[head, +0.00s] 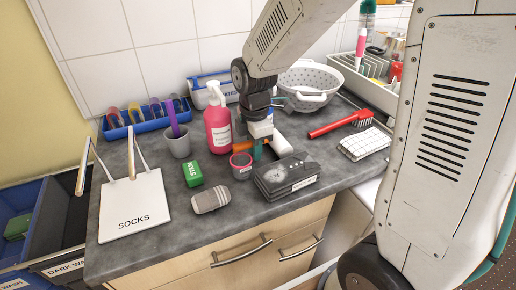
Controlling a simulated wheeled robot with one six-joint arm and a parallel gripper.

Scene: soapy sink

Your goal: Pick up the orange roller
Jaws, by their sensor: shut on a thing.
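My gripper (258,150) reaches down to the counter behind the black cassette. It is shut on the orange roller (246,147), whose orange part shows beside the teal fingertips. A white cylinder (280,142) lies just right of the fingers; I cannot tell whether it is part of the roller. The roller is low, at about counter height; whether it touches the counter cannot be told. My wrist and fingers hide part of it.
A pink pump bottle (218,126) stands close left of my gripper. A small pink-rimmed pot (241,166) and the black cassette (287,178) are in front. A white colander (309,84) is behind, a red brush (340,124) right.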

